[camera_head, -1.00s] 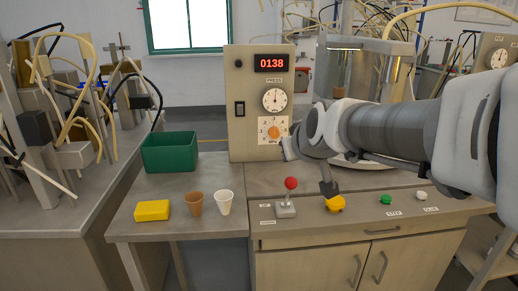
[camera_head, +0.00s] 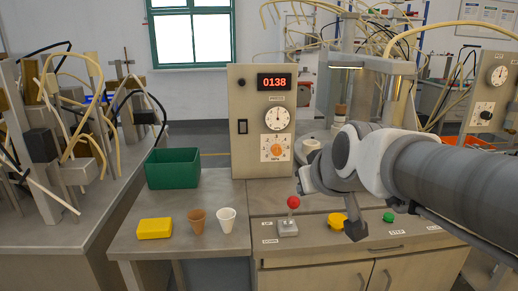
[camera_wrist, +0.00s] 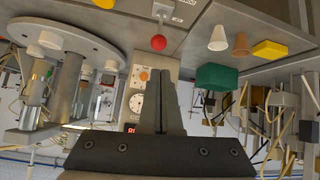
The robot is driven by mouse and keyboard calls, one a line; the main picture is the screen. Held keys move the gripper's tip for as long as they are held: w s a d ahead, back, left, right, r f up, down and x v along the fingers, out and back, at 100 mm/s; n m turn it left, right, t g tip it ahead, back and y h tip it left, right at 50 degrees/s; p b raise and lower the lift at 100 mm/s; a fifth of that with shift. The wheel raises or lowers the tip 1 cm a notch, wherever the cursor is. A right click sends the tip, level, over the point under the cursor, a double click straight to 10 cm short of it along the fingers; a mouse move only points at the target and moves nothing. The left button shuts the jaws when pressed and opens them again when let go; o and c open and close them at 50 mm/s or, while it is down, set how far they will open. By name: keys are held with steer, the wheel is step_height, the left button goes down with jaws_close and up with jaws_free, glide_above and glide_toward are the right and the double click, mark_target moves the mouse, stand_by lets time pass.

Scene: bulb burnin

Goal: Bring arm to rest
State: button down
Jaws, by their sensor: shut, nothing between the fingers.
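My gripper (camera_head: 356,231) hangs in front of the control bench, its dark tip just right of the yellow button (camera_head: 337,220) in the head view. In the wrist view my gripper (camera_wrist: 164,80) has its two fingers together with nothing between them. My arm stretches in from the right, bent at the wrist. It covers part of the bench top and hides the right end of the button row.
A red-knobbed lever (camera_head: 293,203) and a green button (camera_head: 389,217) are near the gripper. The panel (camera_head: 249,128) reads 0138. Left are a green bin (camera_head: 172,168), yellow block (camera_head: 155,228), brown cup (camera_head: 197,220) and white cup (camera_head: 226,219).

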steer(key=s+d+f+m+g+h, duration=0.15)
steer(key=s+f, duration=0.25)
steer(key=s, duration=0.5)
steer(key=s+d+f+m+g, duration=0.2)
steer(key=s+d+f+g, duration=0.15)
steer(key=s, duration=0.55)
step_height(320, 180, up, 18)
steer(key=p, duration=1.8)
steer(key=shift+w+a+t, duration=0.2)
steer(key=shift+w+t, duration=0.2)
steer(key=shift+w, duration=0.05)
steer(key=shift+f+n, duration=0.15)
steer(key=shift+n, duration=0.1)
